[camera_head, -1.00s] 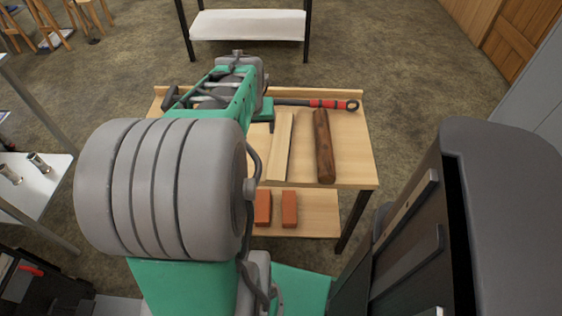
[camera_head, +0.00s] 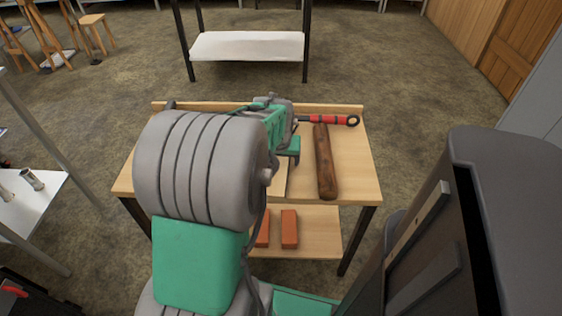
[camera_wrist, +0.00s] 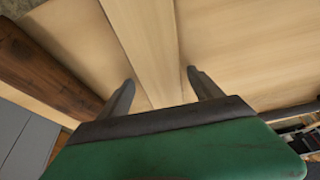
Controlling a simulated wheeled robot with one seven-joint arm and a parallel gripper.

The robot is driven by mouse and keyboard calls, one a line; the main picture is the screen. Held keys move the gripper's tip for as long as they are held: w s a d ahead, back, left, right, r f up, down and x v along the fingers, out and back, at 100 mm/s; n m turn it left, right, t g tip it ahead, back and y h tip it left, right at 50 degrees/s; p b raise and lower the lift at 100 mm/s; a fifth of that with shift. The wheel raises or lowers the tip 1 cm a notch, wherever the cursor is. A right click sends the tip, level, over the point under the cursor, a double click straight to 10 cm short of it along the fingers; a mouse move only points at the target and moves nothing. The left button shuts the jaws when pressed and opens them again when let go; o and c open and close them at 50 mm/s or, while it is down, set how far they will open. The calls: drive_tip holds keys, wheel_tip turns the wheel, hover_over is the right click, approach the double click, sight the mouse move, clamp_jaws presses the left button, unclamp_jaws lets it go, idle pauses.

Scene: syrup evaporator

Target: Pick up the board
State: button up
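The board (camera_wrist: 150,40) is a long pale wooden strip lying on the wooden table (camera_head: 350,180). In the wrist view it runs between the two dark fingers of my gripper (camera_wrist: 160,75). The fingers are apart, one on each side of the board, with gaps showing between finger and wood. I cannot tell how far the fingertips are above the tabletop. In the head view my arm hides most of the board, and a small part of its near end (camera_head: 282,182) shows.
A dark brown log (camera_head: 325,165) lies just right of the board. A red-and-black-handled tool (camera_head: 330,120) lies behind it. Two orange bricks (camera_head: 289,228) rest on the lower shelf (camera_head: 320,225). The table has a raised back edge. Another table with a white shelf (camera_head: 247,45) stands beyond.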

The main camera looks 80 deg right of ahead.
drive_tip(key=c, duration=1.5)
clamp_jaws()
drive_tip(key=shift+r, duration=0.15)
